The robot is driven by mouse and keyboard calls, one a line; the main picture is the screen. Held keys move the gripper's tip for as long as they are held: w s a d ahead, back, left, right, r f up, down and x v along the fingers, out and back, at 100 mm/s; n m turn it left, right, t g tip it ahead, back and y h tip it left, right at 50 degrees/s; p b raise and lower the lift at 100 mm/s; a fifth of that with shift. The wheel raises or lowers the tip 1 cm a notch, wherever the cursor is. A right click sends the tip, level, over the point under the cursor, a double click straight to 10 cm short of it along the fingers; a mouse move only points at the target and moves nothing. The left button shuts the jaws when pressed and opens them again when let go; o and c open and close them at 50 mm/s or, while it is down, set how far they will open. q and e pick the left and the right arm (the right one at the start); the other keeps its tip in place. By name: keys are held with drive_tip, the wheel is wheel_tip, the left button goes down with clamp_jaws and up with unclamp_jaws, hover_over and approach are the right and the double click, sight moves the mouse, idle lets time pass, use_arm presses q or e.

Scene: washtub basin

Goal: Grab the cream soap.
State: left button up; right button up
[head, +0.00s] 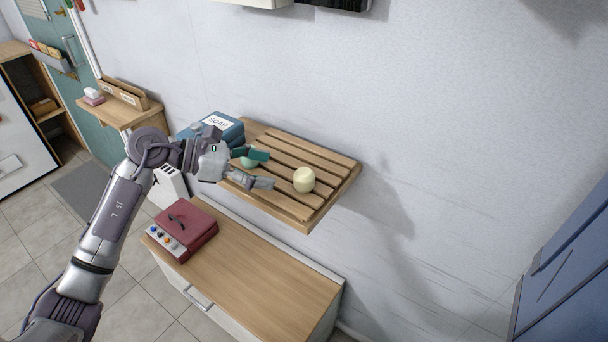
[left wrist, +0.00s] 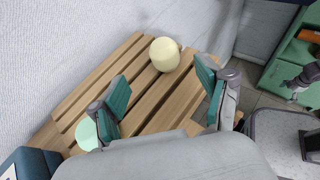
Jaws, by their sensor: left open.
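The cream soap (head: 304,179) is a rounded pale block on the right part of a slatted wooden shelf (head: 335,184) on the wall. In the left wrist view the cream soap (left wrist: 165,54) lies ahead of the fingers, between their lines and apart from them. My left gripper (head: 267,169) is open and empty over the shelf, to the left of the cream soap. Its two teal-padded fingers (left wrist: 162,88) stand wide apart in the left wrist view. My right gripper is not in view.
A mint-green soap (head: 249,161) lies on the shelf behind my left gripper; it also shows left of the fingers in the left wrist view (left wrist: 86,134). A blue box labelled SOAP (head: 226,124) stands at the shelf's left end. A red case (head: 186,229) sits on the cabinet below.

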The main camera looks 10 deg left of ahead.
sight(304, 178)
use_arm(q)
drive_tip(key=x, duration=0.3)
drive_tip(key=shift+w+d+p, duration=0.15)
drive_tip(key=shift+d+p, duration=0.25)
drive_tip(key=shift+w+d+f+p, duration=0.1)
drive_tip(key=shift+d+f+p, duration=0.1)
drive_tip(key=shift+d+p, duration=0.25)
drive_tip(key=p+x, duration=0.2)
drive_tip(key=x, duration=0.1)
drive_tip(key=shift+d+f, duration=0.3)
drive_tip(key=shift+w+d+f, duration=0.15)
drive_tip(key=shift+d+f, duration=0.1)
drive_tip(key=shift+d, duration=0.1)
drive_tip(key=shift+a, duration=0.1)
drive_tip(key=shift+c, duration=0.2)
drive_tip(key=shift+c, duration=1.2)
drive_tip(key=c, duration=1)
